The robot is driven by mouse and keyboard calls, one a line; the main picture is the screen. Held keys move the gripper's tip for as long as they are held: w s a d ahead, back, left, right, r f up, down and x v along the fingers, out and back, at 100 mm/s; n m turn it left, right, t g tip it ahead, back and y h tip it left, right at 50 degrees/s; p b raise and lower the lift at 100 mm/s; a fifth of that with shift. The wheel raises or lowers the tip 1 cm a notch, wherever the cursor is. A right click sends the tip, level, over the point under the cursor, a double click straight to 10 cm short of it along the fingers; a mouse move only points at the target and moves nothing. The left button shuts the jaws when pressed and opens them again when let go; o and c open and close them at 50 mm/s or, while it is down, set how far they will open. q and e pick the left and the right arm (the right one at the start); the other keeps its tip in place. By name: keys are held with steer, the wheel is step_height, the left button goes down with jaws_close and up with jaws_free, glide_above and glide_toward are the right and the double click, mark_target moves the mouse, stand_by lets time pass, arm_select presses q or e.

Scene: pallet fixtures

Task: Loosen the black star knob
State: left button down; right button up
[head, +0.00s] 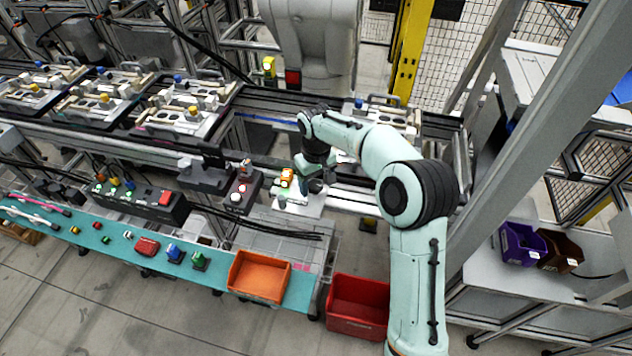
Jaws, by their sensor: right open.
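My right arm comes in from the lower right and bends over the conveyor's near rail. My right gripper (306,180) points down over a small light plate (305,206) on that rail. It is open. A small dark part (317,186) sits right at the fingers; it may be the black star knob, but it is too small and too covered to tell. I cannot tell whether the fingers touch it. A small orange and green lit block (287,176) stands just left of the gripper. My left gripper is not in view.
Several fixture pallets (190,108) stand on the conveyor at the left, and another (390,115) behind my arm. A control box (241,190) is left of the gripper. An orange bin (259,277) and a red bin (357,306) are in front. A yellow post (409,50) stands behind.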

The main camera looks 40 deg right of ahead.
steer(key=c, duration=1.1)
steer(key=shift+o, duration=0.2)
